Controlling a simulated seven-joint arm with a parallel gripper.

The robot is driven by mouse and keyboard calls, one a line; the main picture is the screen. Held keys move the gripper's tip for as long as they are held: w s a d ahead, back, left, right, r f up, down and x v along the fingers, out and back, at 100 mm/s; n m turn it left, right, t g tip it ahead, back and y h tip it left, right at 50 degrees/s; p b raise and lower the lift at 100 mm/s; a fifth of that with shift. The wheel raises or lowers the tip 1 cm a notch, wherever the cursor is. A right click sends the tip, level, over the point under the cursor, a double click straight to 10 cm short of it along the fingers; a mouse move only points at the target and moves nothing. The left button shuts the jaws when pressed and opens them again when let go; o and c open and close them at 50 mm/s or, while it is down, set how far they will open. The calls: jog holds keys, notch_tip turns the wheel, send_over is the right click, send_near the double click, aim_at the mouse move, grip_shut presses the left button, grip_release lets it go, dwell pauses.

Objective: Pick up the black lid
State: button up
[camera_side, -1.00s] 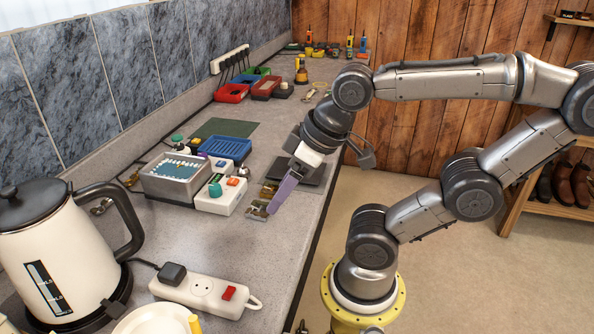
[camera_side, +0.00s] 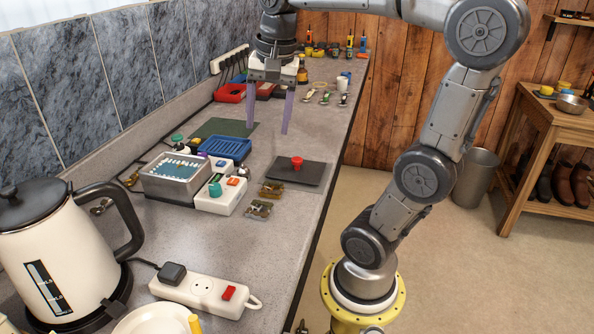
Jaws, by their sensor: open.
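The black lid (camera_side: 312,176) is a flat dark square plate with a red knob (camera_side: 297,162) on top. It lies flat on the grey worktop (camera_side: 225,262), close to its right edge, and is fully in view. My gripper (camera_side: 268,128) points down with its two purple fingers spread wide and nothing between them. It is above the worktop, farther back than the lid and a little to its left, apart from it.
A metal box with small items (camera_side: 176,193), a white unit with buttons (camera_side: 222,200) and a blue tray (camera_side: 225,147) stand left of the lid. Small metal pieces (camera_side: 259,208) lie in front of it. A kettle (camera_side: 50,255) and power strip (camera_side: 205,292) are nearer.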

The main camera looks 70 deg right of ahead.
jog(key=d+m+g, duration=0.1)
jog(key=d+m, duration=0.3)
jog(key=d, duration=0.5)
jog(key=m+g+y, duration=0.1)
jog(key=m, duration=0.2)
send_near(297, 159)
notch_tip(297, 159, down, 9)
jog(key=shift+r, duration=0.15)
jog(key=shift+d, duration=0.1)
grip_shut()
